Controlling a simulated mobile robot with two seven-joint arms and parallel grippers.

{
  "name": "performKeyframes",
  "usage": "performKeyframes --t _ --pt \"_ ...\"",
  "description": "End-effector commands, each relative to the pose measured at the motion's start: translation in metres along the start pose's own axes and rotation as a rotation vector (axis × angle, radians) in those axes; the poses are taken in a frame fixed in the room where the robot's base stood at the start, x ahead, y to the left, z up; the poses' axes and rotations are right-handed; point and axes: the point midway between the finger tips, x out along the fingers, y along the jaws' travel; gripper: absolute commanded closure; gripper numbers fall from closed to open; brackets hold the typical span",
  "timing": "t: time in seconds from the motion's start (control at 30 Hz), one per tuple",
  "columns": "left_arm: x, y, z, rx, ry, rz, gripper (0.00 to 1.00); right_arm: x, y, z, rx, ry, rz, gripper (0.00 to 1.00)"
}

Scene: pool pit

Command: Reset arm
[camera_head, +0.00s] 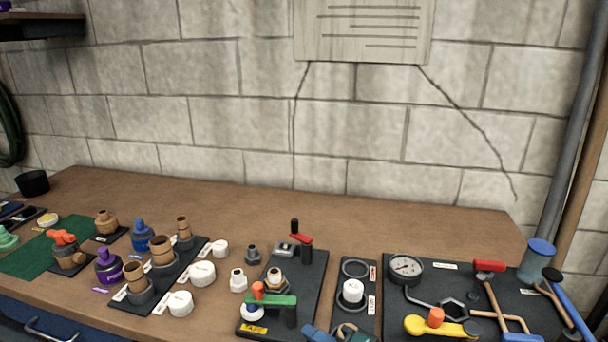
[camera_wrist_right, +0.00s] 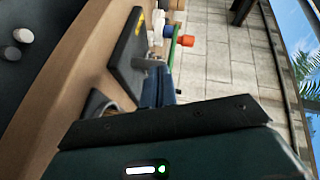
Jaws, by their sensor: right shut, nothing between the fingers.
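The rest of my right arm is out of the head view. My left gripper is in neither view.
A wooden bench (camera_head: 380,215) runs along a block wall, its back strip clear. Brown, blue and purple fittings stand at left. A pressure gauge (camera_head: 406,269), a yellow-handled valve (camera_head: 437,325) and tools lie on a dark mat at right. A blue-topped cylinder (camera_head: 537,262) stands there.

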Motion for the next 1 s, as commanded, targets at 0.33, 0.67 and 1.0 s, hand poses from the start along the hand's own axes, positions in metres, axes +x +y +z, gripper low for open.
performKeyframes --t 0.33,0.67,1.0 --pt "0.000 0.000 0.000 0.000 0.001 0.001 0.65 -0.111 0.090 0.046 -0.550 -0.203 0.604 1.00" --pt "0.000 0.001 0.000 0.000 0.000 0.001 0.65 -0.210 0.130 0.062 -0.675 -0.429 0.963 1.00" --pt "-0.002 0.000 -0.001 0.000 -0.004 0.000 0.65 -0.231 0.148 0.067 -0.743 -0.468 1.031 1.00"
